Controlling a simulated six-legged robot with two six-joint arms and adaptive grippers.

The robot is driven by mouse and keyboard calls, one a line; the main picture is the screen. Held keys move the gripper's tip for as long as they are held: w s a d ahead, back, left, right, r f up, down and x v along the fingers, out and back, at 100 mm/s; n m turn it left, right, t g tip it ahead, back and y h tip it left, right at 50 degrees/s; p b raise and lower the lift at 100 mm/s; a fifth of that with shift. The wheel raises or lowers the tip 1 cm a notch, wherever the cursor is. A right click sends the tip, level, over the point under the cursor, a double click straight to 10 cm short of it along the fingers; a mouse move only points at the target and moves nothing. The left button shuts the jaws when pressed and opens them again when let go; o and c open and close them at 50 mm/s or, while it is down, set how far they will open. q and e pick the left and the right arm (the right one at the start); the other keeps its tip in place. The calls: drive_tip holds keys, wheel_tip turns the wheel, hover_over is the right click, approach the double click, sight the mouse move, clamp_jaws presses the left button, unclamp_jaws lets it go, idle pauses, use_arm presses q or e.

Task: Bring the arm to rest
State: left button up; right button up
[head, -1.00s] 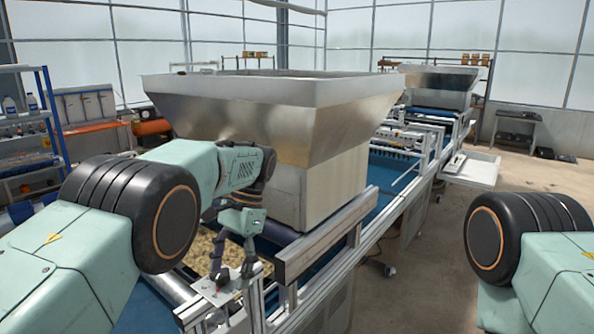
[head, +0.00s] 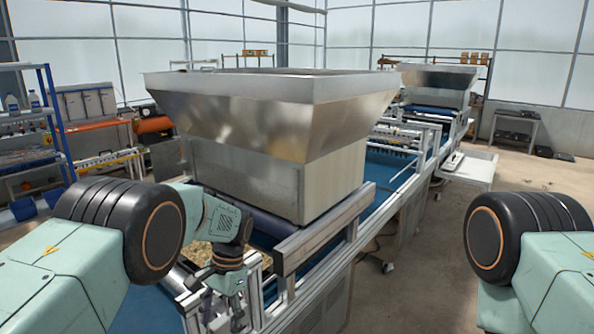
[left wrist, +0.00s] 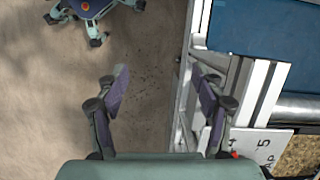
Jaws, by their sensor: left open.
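My left arm reaches in from the left in the head view, its forearm low in front of the seeder's metal hopper (head: 270,110). My left gripper (head: 222,312) hangs pointing down near the seeder's front frame, partly cut by the picture's lower edge. In the left wrist view the left gripper (left wrist: 163,80) is open, its two dark fingers wide apart with nothing between them. Below it are bare floor (left wrist: 150,120) and the seeder's metal rail (left wrist: 190,85). Of my right arm only the upper part shows; its gripper is out of view.
The seeder's blue belt (head: 385,165) runs back to the right. A white plate with printed figures (left wrist: 262,148) and a small red knob (left wrist: 235,155) sit near the right finger. Blue shelving (head: 50,120) stands at the left.

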use_arm(q)
drive_tip(key=s+a+f+n+t+h, duration=0.1)
drive_tip(key=s+a+f+n, duration=0.1)
drive_tip(key=s+f, duration=0.7)
drive_tip(key=s+a+f+n+h, duration=0.1)
drive_tip(key=s+a+f, duration=0.2)
drive_tip(key=s+f, duration=0.65)
drive_tip(key=s+a+r+n+t, duration=0.1)
drive_tip(key=s+r+n, duration=0.15)
drive_tip(key=s, duration=0.85)
drive_tip(key=s+r+n+t, duration=0.1)
drive_tip(key=s+r, duration=0.3)
drive_tip(key=s, duration=0.6)
wheel_tip(320, 180, down, 25)
drive_tip(key=b, duration=2.4)
drive_tip(key=shift+w+b, duration=0.15)
drive_tip(key=shift+b, duration=0.25)
drive_tip(key=shift+c, duration=0.4)
